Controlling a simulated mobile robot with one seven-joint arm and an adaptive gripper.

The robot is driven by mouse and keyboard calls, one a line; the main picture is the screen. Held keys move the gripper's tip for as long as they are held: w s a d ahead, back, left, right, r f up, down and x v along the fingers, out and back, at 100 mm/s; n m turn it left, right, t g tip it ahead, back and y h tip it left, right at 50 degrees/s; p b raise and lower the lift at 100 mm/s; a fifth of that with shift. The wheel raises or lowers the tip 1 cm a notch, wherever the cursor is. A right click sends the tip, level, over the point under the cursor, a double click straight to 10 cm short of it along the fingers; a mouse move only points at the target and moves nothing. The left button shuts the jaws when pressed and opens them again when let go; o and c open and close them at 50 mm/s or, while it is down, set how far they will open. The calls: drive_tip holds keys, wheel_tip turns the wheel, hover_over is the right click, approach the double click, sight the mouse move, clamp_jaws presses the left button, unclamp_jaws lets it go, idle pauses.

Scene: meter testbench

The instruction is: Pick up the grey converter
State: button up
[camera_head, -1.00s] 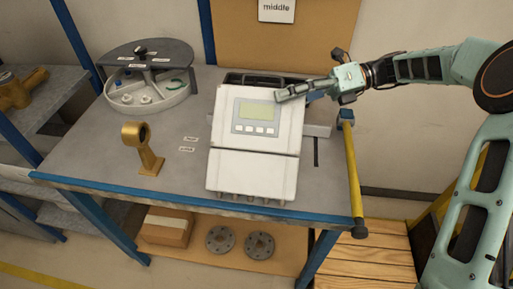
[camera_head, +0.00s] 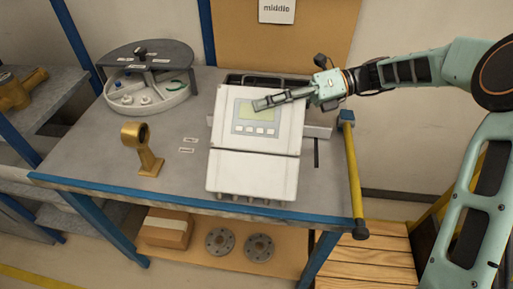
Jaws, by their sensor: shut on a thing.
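The grey converter (camera_head: 253,175) is a pale grey box with a small display and a row of buttons on its upper half. It stands on the workbench, right of the middle. My gripper (camera_head: 258,104) reaches in from the right, with its fingers pointing left. The fingers overlap the display in this view and hide part of it. I cannot tell whether they touch the box or hang above it. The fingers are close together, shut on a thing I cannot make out.
A round grey tray (camera_head: 170,101) with compartments and a dark half lid stands at the back left of the workbench (camera_head: 90,160). A gold ring-shaped part (camera_head: 149,160) stands left of the converter. A yellow post (camera_head: 353,175) runs along the right edge. The bench's front left is bare.

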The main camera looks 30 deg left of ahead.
clamp_jaws()
drive_tip(key=shift+r, duration=0.15)
drive_tip(key=shift+r, duration=0.1)
